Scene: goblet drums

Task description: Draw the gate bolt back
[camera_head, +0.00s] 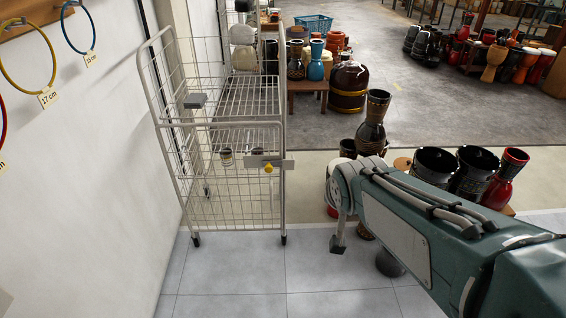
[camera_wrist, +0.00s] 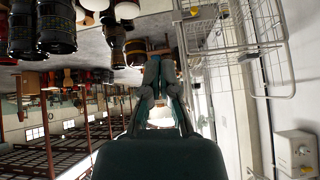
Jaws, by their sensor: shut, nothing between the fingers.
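The gate (camera_head: 225,180) is the white wire front of a tall cage trolley, left of centre in the head view. A grey bolt plate (camera_head: 284,163) with a yellow knob (camera_head: 268,169) sits at its right edge. The plate (camera_wrist: 206,13) and yellow knob (camera_wrist: 194,11) also show at the top of the wrist view, beyond the fingertips and to their right. My gripper (camera_wrist: 159,58) is shut and empty, apart from the knob. In the head view my arm comes from the right and ends right of the gate; the fingers are not clear there.
A white wall (camera_head: 80,150) with hanging rings stands on the left. A small grey box (camera_head: 195,101) is on the gate's left side. Several goblet drums (camera_head: 372,125) stand behind and right of my arm. The tiled floor (camera_head: 240,275) before the trolley is clear.

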